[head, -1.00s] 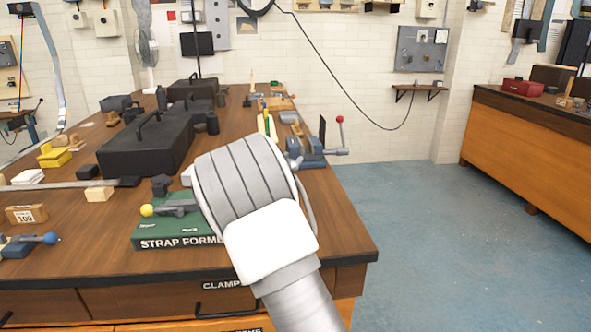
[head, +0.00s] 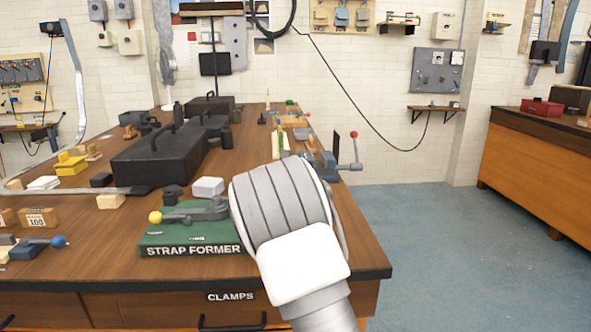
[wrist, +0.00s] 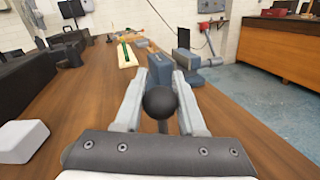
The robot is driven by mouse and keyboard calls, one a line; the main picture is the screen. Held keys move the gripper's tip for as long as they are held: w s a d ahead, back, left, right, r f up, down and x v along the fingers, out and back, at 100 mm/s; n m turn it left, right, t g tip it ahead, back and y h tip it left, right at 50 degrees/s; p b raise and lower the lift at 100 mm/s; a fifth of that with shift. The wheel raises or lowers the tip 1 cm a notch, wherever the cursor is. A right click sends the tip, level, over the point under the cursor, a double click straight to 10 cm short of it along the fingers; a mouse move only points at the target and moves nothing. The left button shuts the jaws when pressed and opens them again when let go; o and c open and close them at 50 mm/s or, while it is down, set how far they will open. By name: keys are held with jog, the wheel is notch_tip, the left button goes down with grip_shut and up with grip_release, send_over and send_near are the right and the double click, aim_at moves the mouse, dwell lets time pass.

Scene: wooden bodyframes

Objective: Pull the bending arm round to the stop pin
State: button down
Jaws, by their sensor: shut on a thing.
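The strap former (head: 160,239) is a green base with white lettering at the bench's front. A grey lever (head: 203,211) with a yellow ball (head: 155,217) lies across its top. My gripper (wrist: 162,98) is hidden behind my arm in the head view, right of the strap former. In the wrist view it is shut on a black ball knob (wrist: 160,103), one grey finger on each side. A short stem shows below the knob. Its link to the strap former is hidden. I cannot make out the stop pin.
A white block (head: 208,187) stands behind the strap former. A large black case (head: 155,155) stands back left. The bench's right edge is close, with open floor beyond.

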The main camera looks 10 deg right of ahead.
jog(key=c, duration=0.5)
grip_release()
jog(key=p+v, duration=0.1)
jog(key=v, duration=1.6)
jog(key=shift+s+a+p, duration=0.2)
jog(key=shift+p, duration=0.1)
jog(key=shift+r, duration=0.1)
